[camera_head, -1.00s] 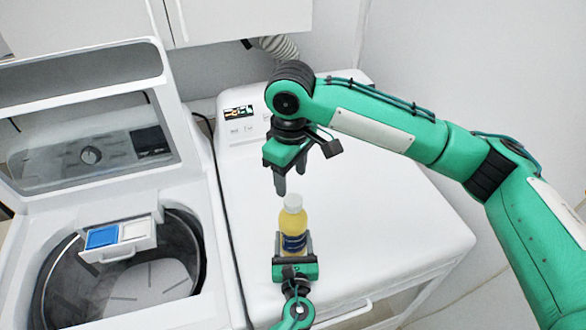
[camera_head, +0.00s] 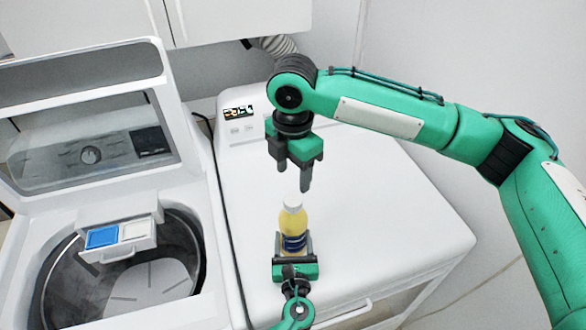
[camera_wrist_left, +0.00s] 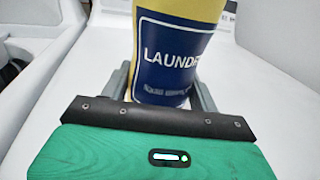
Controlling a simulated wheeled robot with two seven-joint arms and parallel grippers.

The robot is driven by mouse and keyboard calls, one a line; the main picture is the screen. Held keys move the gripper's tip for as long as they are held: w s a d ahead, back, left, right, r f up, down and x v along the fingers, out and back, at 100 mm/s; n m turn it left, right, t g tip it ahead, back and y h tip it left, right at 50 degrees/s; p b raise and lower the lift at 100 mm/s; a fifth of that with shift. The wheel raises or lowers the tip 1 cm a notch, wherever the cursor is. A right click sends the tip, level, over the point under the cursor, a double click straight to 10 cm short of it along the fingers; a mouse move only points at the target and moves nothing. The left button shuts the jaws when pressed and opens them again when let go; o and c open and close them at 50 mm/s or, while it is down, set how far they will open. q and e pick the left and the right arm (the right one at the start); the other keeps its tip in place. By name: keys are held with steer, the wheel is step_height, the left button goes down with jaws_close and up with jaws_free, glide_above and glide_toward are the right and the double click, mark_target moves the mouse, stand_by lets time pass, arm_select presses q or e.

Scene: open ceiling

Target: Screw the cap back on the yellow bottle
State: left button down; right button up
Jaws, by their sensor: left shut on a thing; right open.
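The yellow bottle (camera_head: 293,226) stands upright on the white machine top, with a dark blue label and a white cap (camera_head: 293,202) on its mouth. How tightly the cap sits cannot be told. My left gripper (camera_head: 294,248) is shut around the bottle's lower part from the front. In the left wrist view, the blue label (camera_wrist_left: 165,58) shows between the fingers; the cap is out of that view. My right gripper (camera_head: 294,180) is open and empty, pointing down just above the cap, apart from it as far as I can see.
An open top-loading washer (camera_head: 125,270) stands at the left, its lid raised and a blue and white drawer (camera_head: 118,238) at its rim. The white machine top (camera_head: 370,220) is clear around the bottle. A grey hose (camera_head: 279,46) runs behind.

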mark_target(293, 199)
steer(key=shift+f, duration=0.1)
stand_by(0.3)
steer(key=shift+f, duration=3.9)
steer(key=c, duration=1)
steer(key=o, duration=1.2)
steer(key=shift+c, duration=0.2)
